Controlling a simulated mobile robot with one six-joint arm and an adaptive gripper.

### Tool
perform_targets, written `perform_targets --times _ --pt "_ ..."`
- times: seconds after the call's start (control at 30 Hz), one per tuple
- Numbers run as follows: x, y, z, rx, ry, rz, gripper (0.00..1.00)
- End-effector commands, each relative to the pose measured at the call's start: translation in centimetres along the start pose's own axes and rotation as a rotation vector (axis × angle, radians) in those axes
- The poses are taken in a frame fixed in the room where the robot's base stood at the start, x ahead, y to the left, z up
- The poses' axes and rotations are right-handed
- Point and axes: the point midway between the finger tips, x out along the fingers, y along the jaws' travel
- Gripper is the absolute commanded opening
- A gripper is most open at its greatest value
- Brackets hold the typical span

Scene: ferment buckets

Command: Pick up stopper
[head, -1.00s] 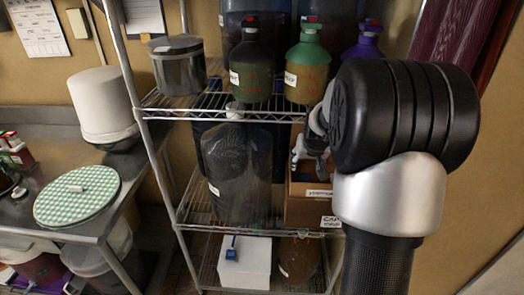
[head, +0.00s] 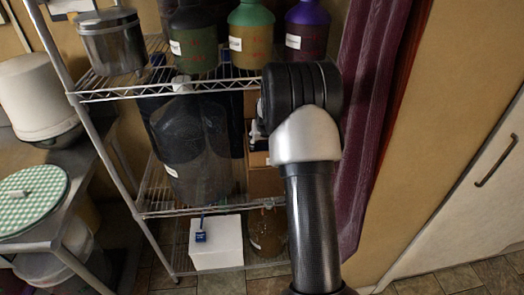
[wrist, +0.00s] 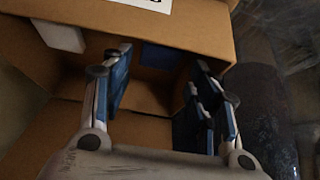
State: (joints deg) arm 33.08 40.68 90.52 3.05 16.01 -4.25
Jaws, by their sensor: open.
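I cannot make out a stopper for certain in either view. In the wrist view my gripper (wrist: 161,68) is open, its two blue-padded fingers apart, at an open cardboard box (wrist: 140,138). No object shows held between the fingers. A small white block (wrist: 62,38) and a dark blue patch (wrist: 160,57) show by the box's far wall. In the head view my gripper (head: 257,131) is mostly hidden behind my arm, above the cardboard box (head: 264,184) on the middle shelf.
The wire rack (head: 150,92) holds capped bottles above and a large clear vessel (head: 190,150) left of the box. A table with a green checked disc (head: 28,200) is at left.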

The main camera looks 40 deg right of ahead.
Motion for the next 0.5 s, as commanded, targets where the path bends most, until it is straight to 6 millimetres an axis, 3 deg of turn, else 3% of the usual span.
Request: perform_targets --times 0.1,0.23,0.5 --pt "2.4 0.0 0.4 0.0 -0.003 0.0 0.54" --pt "4.0 0.0 0.3 0.0 -0.004 0.0 0.54" --pt "4.4 0.0 0.1 0.0 -0.002 0.0 0.54"
